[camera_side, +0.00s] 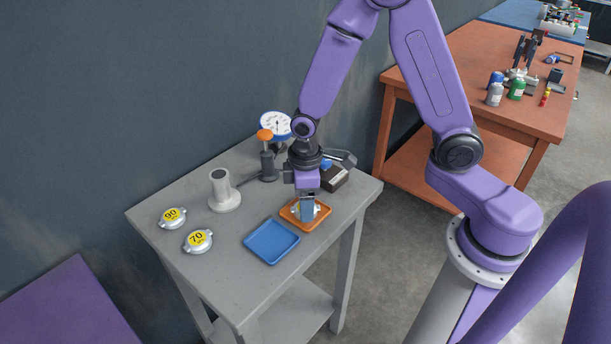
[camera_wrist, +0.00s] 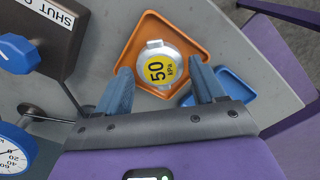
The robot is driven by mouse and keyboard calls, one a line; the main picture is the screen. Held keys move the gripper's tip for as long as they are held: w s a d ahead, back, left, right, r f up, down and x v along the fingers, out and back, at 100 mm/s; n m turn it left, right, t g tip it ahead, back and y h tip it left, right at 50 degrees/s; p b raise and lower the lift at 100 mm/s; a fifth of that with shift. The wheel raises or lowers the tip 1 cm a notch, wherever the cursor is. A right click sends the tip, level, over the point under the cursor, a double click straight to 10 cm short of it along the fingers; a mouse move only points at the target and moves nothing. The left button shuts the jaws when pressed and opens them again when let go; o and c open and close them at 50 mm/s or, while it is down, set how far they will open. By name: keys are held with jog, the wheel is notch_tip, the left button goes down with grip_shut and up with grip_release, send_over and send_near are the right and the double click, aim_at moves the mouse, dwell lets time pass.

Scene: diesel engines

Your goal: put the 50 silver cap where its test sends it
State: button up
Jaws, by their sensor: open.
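The silver cap marked 50 kPa on a yellow disc (camera_wrist: 158,70) lies label up in the orange tray (camera_wrist: 128,52). In the side view my gripper mostly covers the cap; silver bits show in the orange tray (camera_side: 325,221). My gripper (camera_side: 308,216) points down over this tray. In the wrist view my gripper (camera_wrist: 161,67) is open, with one finger on each side of the cap. I cannot tell whether the fingers touch it. The blue tray (camera_side: 271,243) is empty. The tester has a white-faced gauge (camera_side: 276,125), an orange-topped pump (camera_side: 266,150) and a grey neck (camera_side: 223,190).
Two caps, marked 90 (camera_side: 172,217) and 70 (camera_side: 198,241), lie at the grey table's left. A dark box with a blue knob (camera_side: 334,179) stands close behind my gripper; its label starts "SHUT" (camera_wrist: 61,14). The orange tray sits near the table's edge.

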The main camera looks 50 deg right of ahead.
notch_tip(320, 180, up, 11)
jog(key=s+d+r+n, duration=0.1)
jog(key=s, duration=0.9)
jog(key=s+d+r+n, duration=0.2)
jog(key=s, duration=0.8)
jog(key=shift+r+n, duration=0.25)
jog(key=shift+n, duration=0.05)
jog(key=shift+d, duration=0.1)
dwell(0.7)
